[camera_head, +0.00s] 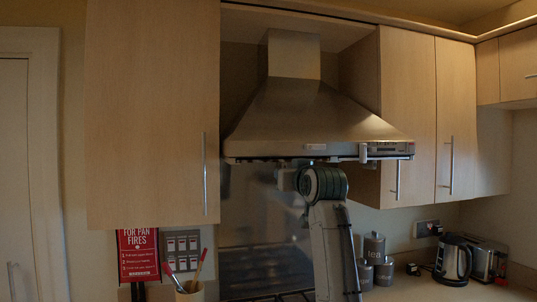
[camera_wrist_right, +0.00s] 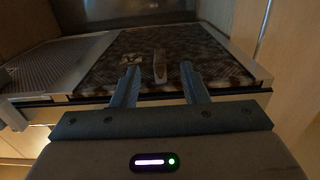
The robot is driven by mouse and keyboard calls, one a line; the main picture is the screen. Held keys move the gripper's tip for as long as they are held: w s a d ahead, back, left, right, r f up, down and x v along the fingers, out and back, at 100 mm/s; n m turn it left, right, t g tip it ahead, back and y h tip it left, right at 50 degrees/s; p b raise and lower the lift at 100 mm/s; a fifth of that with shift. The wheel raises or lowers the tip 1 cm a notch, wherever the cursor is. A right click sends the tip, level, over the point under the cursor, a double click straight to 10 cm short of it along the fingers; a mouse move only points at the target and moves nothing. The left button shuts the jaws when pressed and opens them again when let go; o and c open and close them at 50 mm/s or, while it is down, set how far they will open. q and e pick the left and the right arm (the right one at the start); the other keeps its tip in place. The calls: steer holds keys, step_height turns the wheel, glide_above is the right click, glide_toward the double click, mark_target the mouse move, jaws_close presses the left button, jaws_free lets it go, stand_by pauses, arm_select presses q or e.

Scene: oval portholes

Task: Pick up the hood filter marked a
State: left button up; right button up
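In the right wrist view, a dark brown mesh hood filter (camera_wrist_right: 200,52) fills the middle of a metal frame. A pale upright tab or handle (camera_wrist_right: 160,66) stands on it. A small pale tag (camera_wrist_right: 131,59) with a dark mark sits left of the tab; I cannot read the mark surely. My right gripper (camera_wrist_right: 159,69) is open, with one finger on each side of the tab and visible gaps to it. In the head view my right arm reaches up below the range hood (camera_head: 310,122); its fingers are hidden there. My left gripper is not in view.
A lighter grey mesh panel (camera_wrist_right: 62,75) adjoins the brown filter on the left. In the head view, cupboards (camera_head: 152,110) flank the hood closely. Below are a utensil pot (camera_head: 189,291), canisters (camera_head: 374,248) and a kettle (camera_head: 453,260).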

steer(key=p+x, duration=0.2)
steer(key=x, duration=0.1)
steer(key=p+x, duration=0.3)
steer(key=shift+w+a+r, duration=0.1)
steer(key=shift+w+r, duration=0.1)
steer(key=shift+w, duration=0.2)
steer(key=shift+w+f, duration=0.2)
steer(key=shift+w, duration=0.2)
steer(key=shift+a, duration=0.1)
jaws_close()
